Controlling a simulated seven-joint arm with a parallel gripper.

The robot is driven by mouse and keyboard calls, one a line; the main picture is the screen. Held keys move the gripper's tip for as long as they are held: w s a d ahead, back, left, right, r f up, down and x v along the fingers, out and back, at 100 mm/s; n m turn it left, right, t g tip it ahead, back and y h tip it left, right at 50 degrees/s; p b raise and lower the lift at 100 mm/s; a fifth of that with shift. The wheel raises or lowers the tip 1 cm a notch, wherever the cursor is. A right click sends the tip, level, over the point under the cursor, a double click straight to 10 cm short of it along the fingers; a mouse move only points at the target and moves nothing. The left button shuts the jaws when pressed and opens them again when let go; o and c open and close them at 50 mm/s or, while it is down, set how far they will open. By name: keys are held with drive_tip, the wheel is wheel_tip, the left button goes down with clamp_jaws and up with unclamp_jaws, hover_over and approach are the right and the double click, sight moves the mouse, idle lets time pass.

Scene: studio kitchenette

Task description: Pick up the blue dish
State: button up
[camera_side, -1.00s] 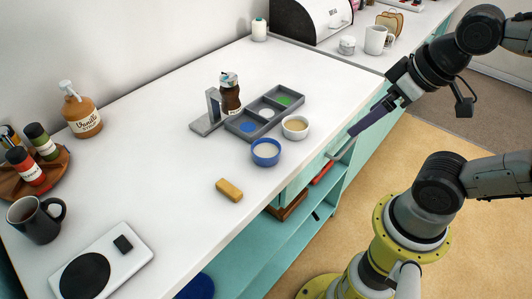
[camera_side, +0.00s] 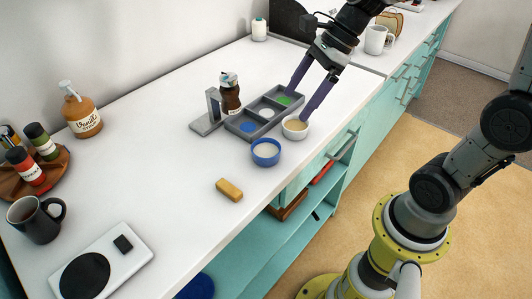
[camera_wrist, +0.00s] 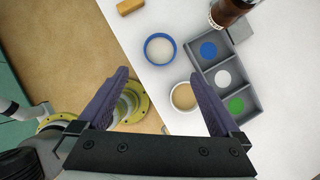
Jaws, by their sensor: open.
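The blue dish (camera_side: 266,157) is a small round bowl standing upright on the white counter, in front of the grey tray. In the wrist view the blue dish (camera_wrist: 160,35) shows a blue rim and pale inside, beyond my fingertips. My gripper (camera_side: 298,105) is open and empty, with two purple fingers spread above the far end of the tray and the white bowl.
A white bowl (camera_side: 295,132) with tan contents stands close beside the blue dish. A grey three-compartment tray (camera_side: 246,136) with blue, white and green spots adjoins a brown bottle (camera_side: 230,96). A yellow block (camera_side: 229,191) lies nearer. The counter's left middle is clear.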

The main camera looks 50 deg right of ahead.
sight(263, 152)
drive_tip(key=x, duration=1.3)
drive_tip(key=shift+w+a+f, duration=0.1)
drive_tip(key=shift+w+f, duration=0.05)
drive_tip(key=shift+f, duration=0.15)
drive_tip(key=c, duration=1.2)
drive_tip(key=shift+r, duration=0.2)
